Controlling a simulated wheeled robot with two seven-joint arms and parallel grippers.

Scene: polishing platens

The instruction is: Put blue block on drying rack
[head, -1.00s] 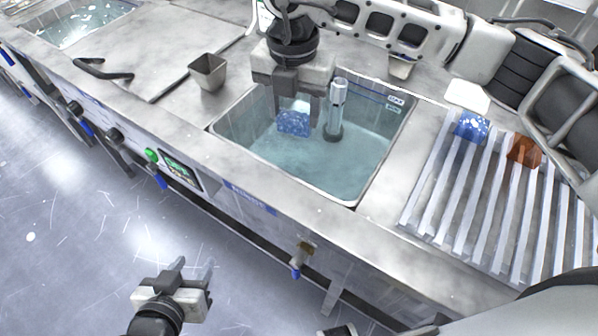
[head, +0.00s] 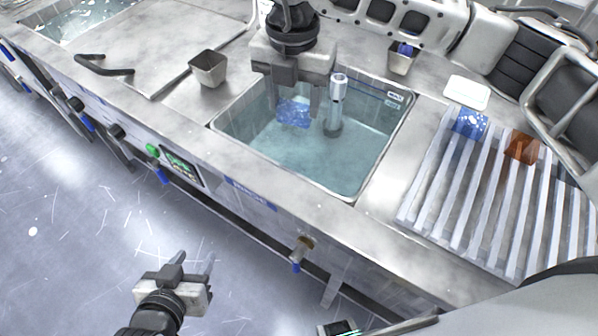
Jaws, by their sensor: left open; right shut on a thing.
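A blue speckled block (head: 293,113) is between the fingers of my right gripper (head: 294,104), in the water-filled sink. My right gripper is shut on it and points down. Whether the block is clear of the water is hard to tell. The slatted drying rack (head: 450,196) is to the right of the sink. Another blue block (head: 469,124) and an orange-brown block (head: 521,147) sit at its far end. My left gripper (head: 197,262) is open and empty, in front of the counter above the floor.
A metal faucet-like post (head: 336,106) stands in the sink, close to the right of the held block. A grey cup (head: 208,70) is left of the sink. A cup with something blue (head: 403,58) and a white dish (head: 467,93) are behind. The near rack slats are clear.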

